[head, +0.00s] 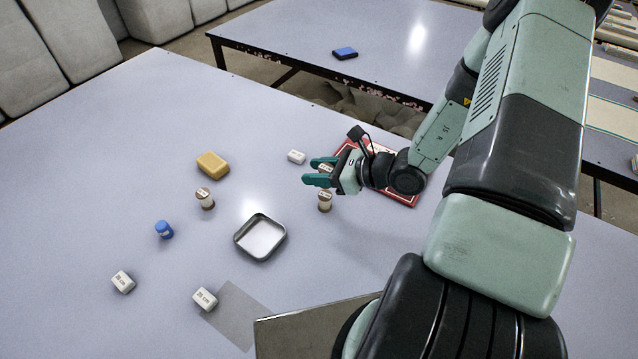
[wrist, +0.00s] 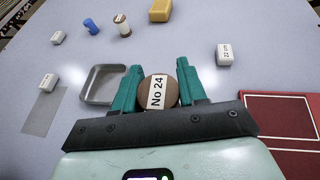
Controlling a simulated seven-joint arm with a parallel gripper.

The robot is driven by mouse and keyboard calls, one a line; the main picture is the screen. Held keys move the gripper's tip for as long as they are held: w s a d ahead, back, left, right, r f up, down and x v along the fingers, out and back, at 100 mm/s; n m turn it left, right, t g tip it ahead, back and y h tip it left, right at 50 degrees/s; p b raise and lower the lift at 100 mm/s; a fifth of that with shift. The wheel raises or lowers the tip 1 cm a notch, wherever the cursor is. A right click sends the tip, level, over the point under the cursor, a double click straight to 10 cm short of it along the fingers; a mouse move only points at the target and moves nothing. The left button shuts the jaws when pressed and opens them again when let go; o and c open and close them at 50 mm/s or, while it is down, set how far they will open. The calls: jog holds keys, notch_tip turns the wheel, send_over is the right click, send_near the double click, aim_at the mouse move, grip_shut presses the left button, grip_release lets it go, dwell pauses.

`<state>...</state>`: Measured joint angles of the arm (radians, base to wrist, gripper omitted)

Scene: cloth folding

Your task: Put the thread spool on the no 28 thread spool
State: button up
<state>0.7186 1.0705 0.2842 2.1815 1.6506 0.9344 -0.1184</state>
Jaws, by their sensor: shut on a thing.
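My gripper (head: 320,171) is shut on a thread spool with a brown top (head: 326,168). In the wrist view the held spool (wrist: 157,92) faces me with the label "No 24" between the teal fingertips (wrist: 158,85). In the head view another beige and brown spool (head: 325,203) stands on the table just below the near finger. Its label is not readable, and I cannot tell whether the held spool touches it. A further similar spool (head: 205,199) stands upright to the left, and it also shows in the wrist view (wrist: 122,26). Its label is too small to read.
A metal tray (head: 240,243) lies left of my gripper. A yellow block (head: 213,166), a blue piece (head: 164,230) and white labelled blocks (head: 123,282) (head: 205,299) (head: 297,156) lie around. A red-bordered board (head: 405,198) is under my wrist.

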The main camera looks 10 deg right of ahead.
jog(key=shift+f, duration=2.1)
jog(key=shift+f, duration=0.1)
jog(key=o, duration=1)
jog(key=shift+o, duration=0.2)
jog(key=shift+d+r, duration=0.2)
jog(key=v, duration=1.1)
jog(key=shift+s+d+r, duration=0.15)
jog(key=shift+s+d, duration=0.05)
